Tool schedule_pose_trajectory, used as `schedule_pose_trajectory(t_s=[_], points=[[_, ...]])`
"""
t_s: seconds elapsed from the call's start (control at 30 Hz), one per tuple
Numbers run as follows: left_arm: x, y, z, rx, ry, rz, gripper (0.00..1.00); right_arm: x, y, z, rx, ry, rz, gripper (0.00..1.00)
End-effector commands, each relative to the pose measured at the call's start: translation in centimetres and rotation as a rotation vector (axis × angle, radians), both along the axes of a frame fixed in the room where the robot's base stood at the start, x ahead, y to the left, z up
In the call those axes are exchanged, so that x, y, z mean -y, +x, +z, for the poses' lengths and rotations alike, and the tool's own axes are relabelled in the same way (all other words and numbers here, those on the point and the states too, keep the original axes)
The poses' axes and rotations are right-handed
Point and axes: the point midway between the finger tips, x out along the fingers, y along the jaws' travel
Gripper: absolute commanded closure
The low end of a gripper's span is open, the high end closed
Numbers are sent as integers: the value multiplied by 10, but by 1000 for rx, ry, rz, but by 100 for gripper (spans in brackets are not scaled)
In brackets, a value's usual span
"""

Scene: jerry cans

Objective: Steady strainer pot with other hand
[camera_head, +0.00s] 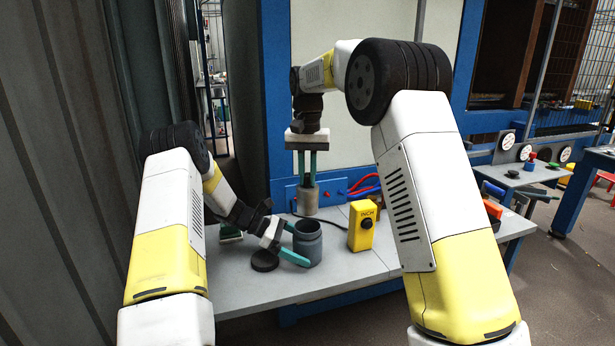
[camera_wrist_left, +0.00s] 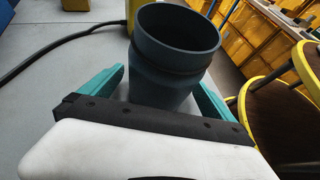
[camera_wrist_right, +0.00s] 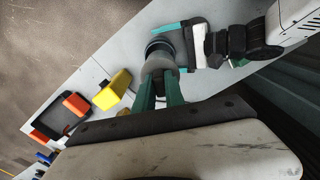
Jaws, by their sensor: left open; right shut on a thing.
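The strainer pot seems to be the dark blue-grey open pot (camera_head: 308,246), upright on the grey table; it also shows in the left wrist view (camera_wrist_left: 176,50). My left gripper (camera_head: 296,244) is open at the pot, with one teal finger on each side. I cannot tell whether the fingers touch it. In the right wrist view the cylinder (camera_wrist_right: 157,66) partly covers the pot (camera_wrist_right: 156,45). The pot's inside is mostly hidden.
A black round lid (camera_head: 265,261) lies left of the pot. A yellow box with a black knob (camera_head: 362,226) stands to its right. A cable runs over the table (camera_head: 335,275). Red and orange items lie farther right. The front right of the table is clear.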

Motion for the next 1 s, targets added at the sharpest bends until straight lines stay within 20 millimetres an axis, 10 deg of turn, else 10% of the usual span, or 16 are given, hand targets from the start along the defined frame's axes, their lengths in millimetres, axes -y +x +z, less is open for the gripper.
schedule_pose_trajectory(t_s=[0.4, 0.7, 1.0], points=[[6, 0, -3, 0, 1, 1, 0, 0, 0, 0, 0, 0, 0, 100], [6, 0, -3, 0, 1, 1, 57, 0, 0, 0, 0, 0, 0, 100], [5, 0, -3, 0, 1, 1, 58, 0, 0, 0, 0, 0, 0, 100]])
